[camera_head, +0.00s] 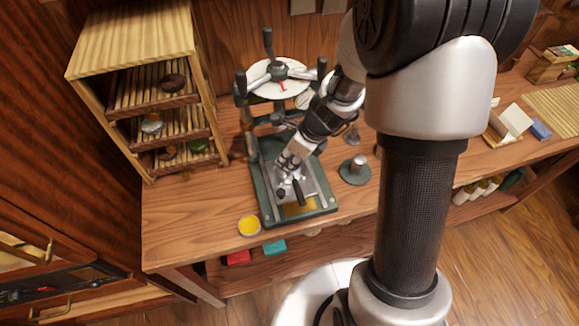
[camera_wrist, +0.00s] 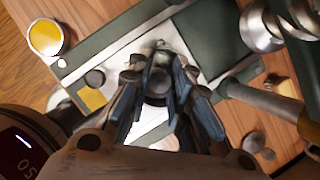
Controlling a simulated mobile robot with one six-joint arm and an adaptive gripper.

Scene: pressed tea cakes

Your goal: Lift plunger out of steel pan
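The green press (camera_head: 265,205) stands on the bench with a light steel pan (camera_head: 311,178) on its base; the pan also shows in the wrist view (camera_wrist: 136,60). A dark, round-topped piece (camera_wrist: 157,84), which looks like the plunger, stands upright over the pan in the wrist view. My gripper (camera_wrist: 160,78) points down over the pan, one finger on each side of this piece. The fingers stand apart, with what looks like a gap to it. In the head view my gripper (camera_head: 288,162) covers this spot, so contact is hidden.
A yellow round tin (camera_head: 249,226) sits beside the press at the front left. A green disc stand (camera_head: 355,172) is close on the right. The press's upper wheel (camera_head: 278,77) rises behind my arm. A wooden rack (camera_head: 140,45) stands at the left.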

